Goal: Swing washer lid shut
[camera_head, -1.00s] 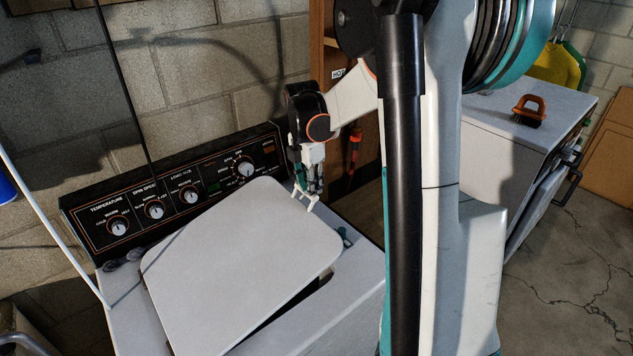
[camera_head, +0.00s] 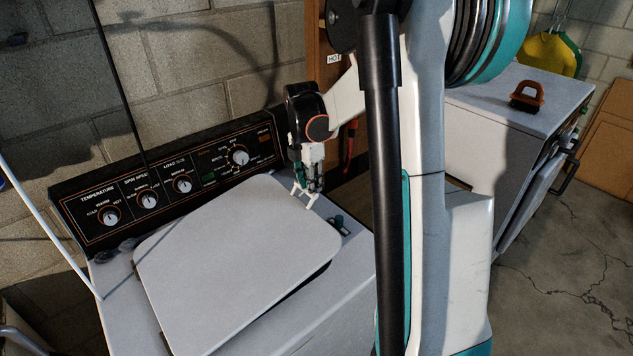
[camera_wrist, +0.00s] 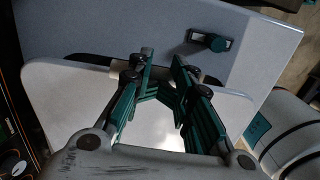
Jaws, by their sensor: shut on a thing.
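The white washer lid (camera_head: 235,265) lies low over the washer top (camera_head: 345,285), slightly tilted. A dark gap shows under its right front edge. My gripper (camera_head: 305,198) is at the lid's back right corner, with its fingertips at the edge. In the wrist view, the fingers (camera_wrist: 165,65) reach over the lid's edge, slightly apart, and are shut on it. The lid (camera_wrist: 75,100) fills the lower part of that view, with the bluish washer top (camera_wrist: 120,30) beyond. The exact contact at the fingertips is partly hidden.
The control panel (camera_head: 170,185) with several knobs stands behind the lid. A small teal-and-black item (camera_head: 340,226) sits on the washer top near my gripper. An orange brush (camera_head: 527,97) lies on a white machine at right. My arm hides part of the middle.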

